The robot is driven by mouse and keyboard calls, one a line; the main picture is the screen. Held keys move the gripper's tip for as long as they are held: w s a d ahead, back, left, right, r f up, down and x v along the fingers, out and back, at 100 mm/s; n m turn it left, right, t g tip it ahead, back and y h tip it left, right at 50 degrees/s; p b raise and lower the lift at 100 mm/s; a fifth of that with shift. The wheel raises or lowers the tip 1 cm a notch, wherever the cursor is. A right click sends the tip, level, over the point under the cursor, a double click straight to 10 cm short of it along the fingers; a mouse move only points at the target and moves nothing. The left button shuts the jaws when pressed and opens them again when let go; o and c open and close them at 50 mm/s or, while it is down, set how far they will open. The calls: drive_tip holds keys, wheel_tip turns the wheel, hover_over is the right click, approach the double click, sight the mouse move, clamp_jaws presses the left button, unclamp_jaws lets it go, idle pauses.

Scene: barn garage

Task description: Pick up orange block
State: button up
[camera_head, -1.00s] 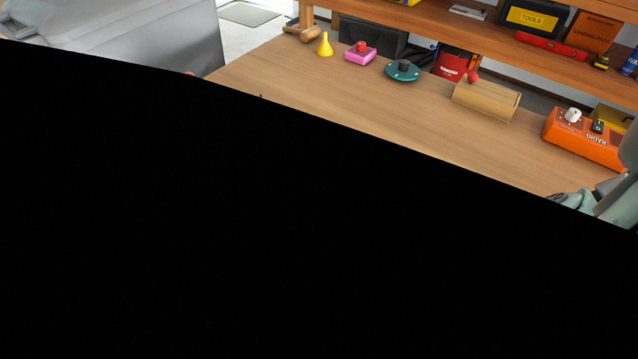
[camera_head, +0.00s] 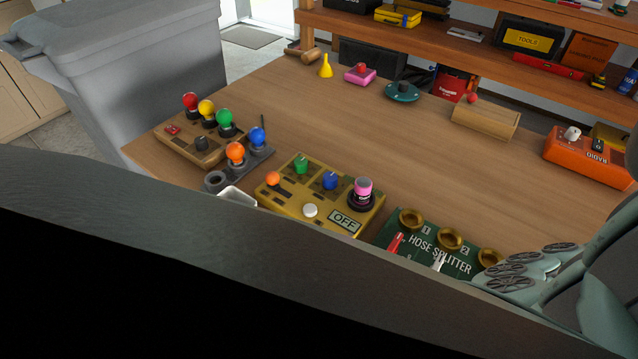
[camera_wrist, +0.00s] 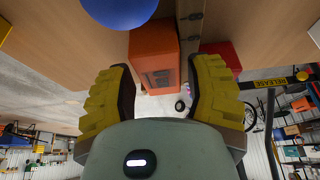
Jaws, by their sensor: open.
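My gripper (camera_wrist: 163,72) shows in the wrist view with its two yellow ridged fingers apart. An orange block (camera_wrist: 153,45) with dark markings lies just beyond and partly between the fingertips. It looks untouched, with a gap to the left finger; the right finger is close to it, and contact there is unclear. I cannot pick out this block or my fingertips in the head view.
In the wrist view a blue ball (camera_wrist: 120,8) is close to the block, and a red object (camera_wrist: 222,55) is behind the right finger.

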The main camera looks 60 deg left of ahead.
drive_tip(key=shift+o, duration=0.4)
drive_tip(key=c, duration=0.9)
